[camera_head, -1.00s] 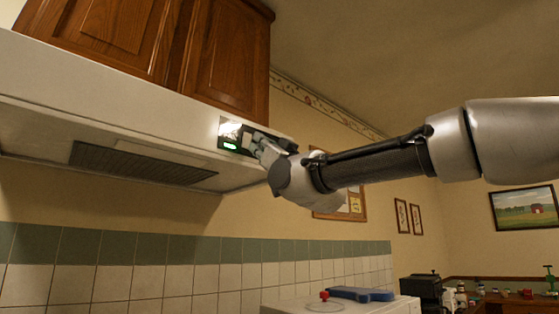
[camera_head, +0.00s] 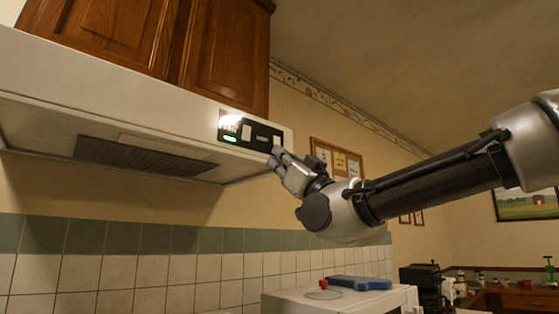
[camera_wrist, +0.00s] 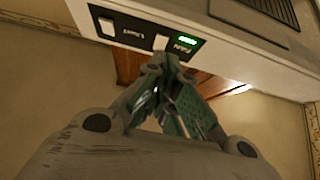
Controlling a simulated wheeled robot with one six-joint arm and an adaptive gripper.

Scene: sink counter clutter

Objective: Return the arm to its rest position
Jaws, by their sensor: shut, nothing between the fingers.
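My gripper (camera_head: 279,155) is shut and empty, just off the right end of the range hood in the head view. In the wrist view its fingertips (camera_wrist: 166,62) come together in front of the hood's control panel, partly covering its lower edge. The arm reaches in from the right side of the head view, with the gripper pointing up and left.
The white range hood (camera_head: 100,95) carries a black control panel (camera_head: 250,132) with a lit green light and white switches. Wooden cabinets (camera_head: 225,60) are above it. A white appliance (camera_head: 335,302) with a blue object (camera_head: 360,283) stands below. Open air lies right of the hood.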

